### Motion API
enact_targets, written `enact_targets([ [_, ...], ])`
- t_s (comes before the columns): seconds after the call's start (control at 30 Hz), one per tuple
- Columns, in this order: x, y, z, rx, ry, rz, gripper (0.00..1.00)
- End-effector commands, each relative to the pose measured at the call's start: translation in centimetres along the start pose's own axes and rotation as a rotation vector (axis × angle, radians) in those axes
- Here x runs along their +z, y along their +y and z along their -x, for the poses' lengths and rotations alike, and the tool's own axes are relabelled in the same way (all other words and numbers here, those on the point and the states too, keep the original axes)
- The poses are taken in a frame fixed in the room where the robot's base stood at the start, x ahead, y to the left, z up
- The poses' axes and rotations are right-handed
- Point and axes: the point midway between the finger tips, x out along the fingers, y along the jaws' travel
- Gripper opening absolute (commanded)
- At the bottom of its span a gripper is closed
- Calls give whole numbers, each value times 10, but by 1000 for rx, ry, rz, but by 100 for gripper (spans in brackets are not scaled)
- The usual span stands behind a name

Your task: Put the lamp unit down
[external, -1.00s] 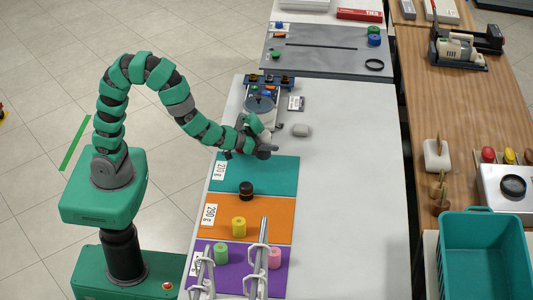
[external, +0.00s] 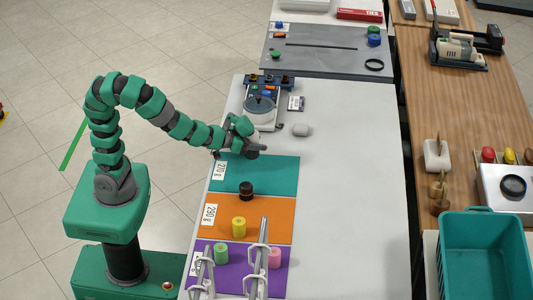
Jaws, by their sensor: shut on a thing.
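My gripper (external: 248,148) is above the far edge of the teal mat (external: 275,175), near the scale. It is shut on a small dark piece (external: 253,154), which I take to be the lamp unit; the gripper partly hides it. I cannot tell whether the piece touches the mat. The teal mat carries a white label reading about 270 g.
The scale (external: 261,108) stands just behind the gripper, with a grey lump (external: 301,129) to its right. A black cylinder (external: 246,190) and a yellow one (external: 239,227) stand nearer. Grey racks (external: 263,262) rise at the front. The table's right side is clear.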

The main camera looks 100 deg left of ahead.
Motion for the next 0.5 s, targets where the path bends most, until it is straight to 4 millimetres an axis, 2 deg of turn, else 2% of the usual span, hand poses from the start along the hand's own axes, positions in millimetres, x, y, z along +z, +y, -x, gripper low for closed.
enact_targets([
  [0.13, -6, 8, -1, 7, 3, -3, 23],
  [0.23, -14, 25, -4, 19, 5, -9, 23],
  [0.5, -48, 101, -16, 67, 18, -20, 23],
])
